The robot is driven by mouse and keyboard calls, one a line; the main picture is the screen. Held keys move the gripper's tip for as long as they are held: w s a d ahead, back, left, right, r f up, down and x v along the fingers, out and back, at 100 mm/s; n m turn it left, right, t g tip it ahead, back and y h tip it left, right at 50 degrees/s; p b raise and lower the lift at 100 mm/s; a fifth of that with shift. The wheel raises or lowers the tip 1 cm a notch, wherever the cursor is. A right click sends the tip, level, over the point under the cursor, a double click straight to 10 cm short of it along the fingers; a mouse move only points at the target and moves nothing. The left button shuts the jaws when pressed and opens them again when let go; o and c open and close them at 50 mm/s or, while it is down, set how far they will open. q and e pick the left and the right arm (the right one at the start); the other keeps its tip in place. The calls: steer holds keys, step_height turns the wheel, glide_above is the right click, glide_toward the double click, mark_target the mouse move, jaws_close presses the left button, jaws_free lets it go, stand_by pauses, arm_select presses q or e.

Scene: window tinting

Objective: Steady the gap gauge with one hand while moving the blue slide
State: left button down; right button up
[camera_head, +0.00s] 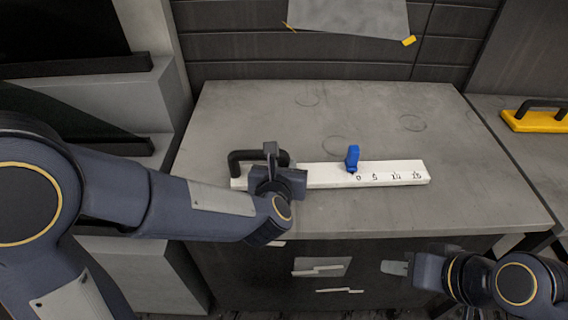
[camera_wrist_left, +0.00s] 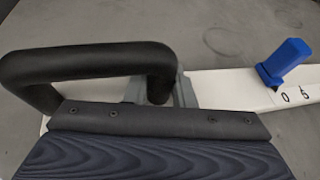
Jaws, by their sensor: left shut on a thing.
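The gap gauge (camera_head: 326,173) is a long white bar lying on the grey table, with black scale marks on its right part. A black handle (camera_head: 238,158) stands on its left end; the handle also shows large in the left wrist view (camera_wrist_left: 90,62). The blue slide (camera_head: 352,157) sits on the bar at the 0 mark, and it also shows in the left wrist view (camera_wrist_left: 284,62). My left gripper (camera_head: 271,168) is shut on the handle near its right leg. My right gripper (camera_head: 398,268) is low at the table's front edge, away from the gauge; its jaw opening is unclear.
The grey table (camera_head: 300,215) is otherwise clear, with faint ring marks. A yellow tool with a black handle (camera_head: 533,120) lies on the surface at the right. A grey sheet (camera_head: 350,15) hangs on the back panel.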

steer(key=shift+f, duration=0.1)
steer(key=shift+f+b, duration=0.25)
steer(key=shift+b, duration=0.15)
stand_by(0.3)
steer(key=shift+o, duration=0.2)
stand_by(0.8)
